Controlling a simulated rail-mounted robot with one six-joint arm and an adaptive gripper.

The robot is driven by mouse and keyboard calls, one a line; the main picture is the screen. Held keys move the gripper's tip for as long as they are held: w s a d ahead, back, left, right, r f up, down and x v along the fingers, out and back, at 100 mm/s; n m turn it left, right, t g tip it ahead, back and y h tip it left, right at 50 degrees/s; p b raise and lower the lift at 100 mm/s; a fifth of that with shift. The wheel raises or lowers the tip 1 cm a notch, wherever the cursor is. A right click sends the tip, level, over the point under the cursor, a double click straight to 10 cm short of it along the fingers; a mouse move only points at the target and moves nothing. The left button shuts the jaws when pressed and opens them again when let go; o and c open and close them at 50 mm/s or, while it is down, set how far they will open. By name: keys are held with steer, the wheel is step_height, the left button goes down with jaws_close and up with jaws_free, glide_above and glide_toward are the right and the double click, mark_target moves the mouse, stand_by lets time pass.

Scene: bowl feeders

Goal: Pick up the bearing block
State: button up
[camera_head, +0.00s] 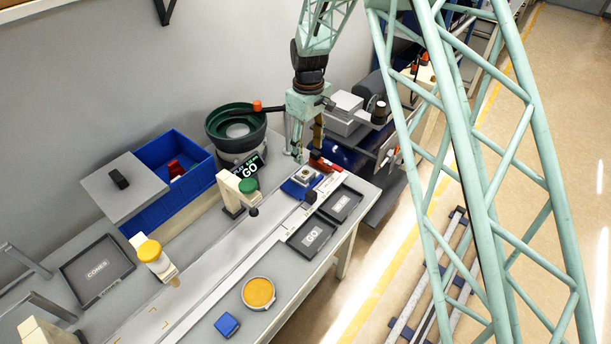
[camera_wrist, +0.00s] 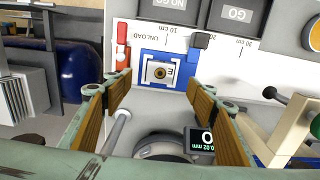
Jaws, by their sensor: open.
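The bearing block (camera_head: 305,174) is a small silver-grey block with a round bore. It sits in a blue holder (camera_head: 292,190) at the far end of the bench. In the wrist view, the bearing block (camera_wrist: 160,73) lies inside the blue holder (camera_wrist: 145,54), with a letter-like mark beside its bore. My gripper (camera_head: 309,152) is above the holder, pointing down. In the wrist view, my gripper (camera_wrist: 158,93) is open, with its tan-padded fingers apart to either side of the block and nothing between them. The remaining height above the block is hard to judge.
A red clamp-like part (camera_wrist: 123,45) and a dark knob (camera_wrist: 201,40) flank the holder. Dark GO (camera_head: 307,249) and NO GO (camera_head: 350,193) trays lie beside it. A green bowl feeder (camera_head: 216,122), display (camera_head: 246,167) and blue bin (camera_head: 150,213) stand behind.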

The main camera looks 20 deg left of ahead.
glide_above(307, 173)
steer(key=shift+d+f, duration=0.15)
steer(key=shift+f, duration=2.7)
steer(key=shift+f, duration=2.6)
steer(key=c, duration=1.1)
steer(key=shift+r, duration=0.1)
steer(key=shift+c, duration=0.2)
step_height(307, 173, up, 10)
